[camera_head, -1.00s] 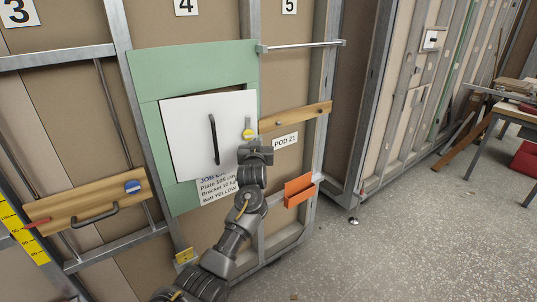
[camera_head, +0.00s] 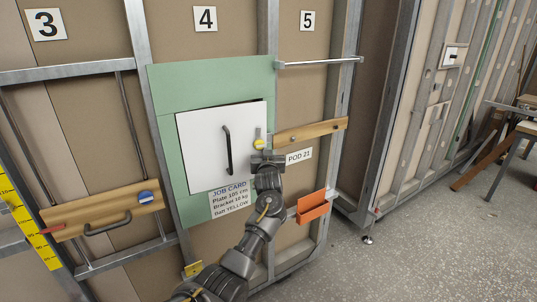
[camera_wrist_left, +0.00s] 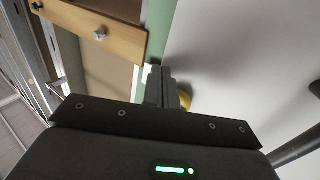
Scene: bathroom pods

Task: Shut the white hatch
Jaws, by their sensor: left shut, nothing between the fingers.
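The white hatch (camera_head: 203,140) with its black bar handle (camera_head: 228,150) hangs on the green panel (camera_head: 165,85). A dark gap shows along its top edge, so it looks slightly ajar. A yellow round latch (camera_head: 259,143) is by its right edge. My left gripper (camera_head: 267,159) is shut and empty at the hatch's right edge, just below the latch. In the left wrist view the shut fingers (camera_wrist_left: 166,88) are beside the hatch face (camera_wrist_left: 245,60), partly hiding the yellow latch (camera_wrist_left: 185,102). Whether they touch the hatch is unclear. My right gripper is not in view.
A wooden rail (camera_head: 312,131) and POD 21 label (camera_head: 299,157) are right of the hatch. An orange holder (camera_head: 313,207) is below right. The job card (camera_head: 232,197) is under the hatch. A wooden board with a handle (camera_head: 105,210) is left. Floor at right is open.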

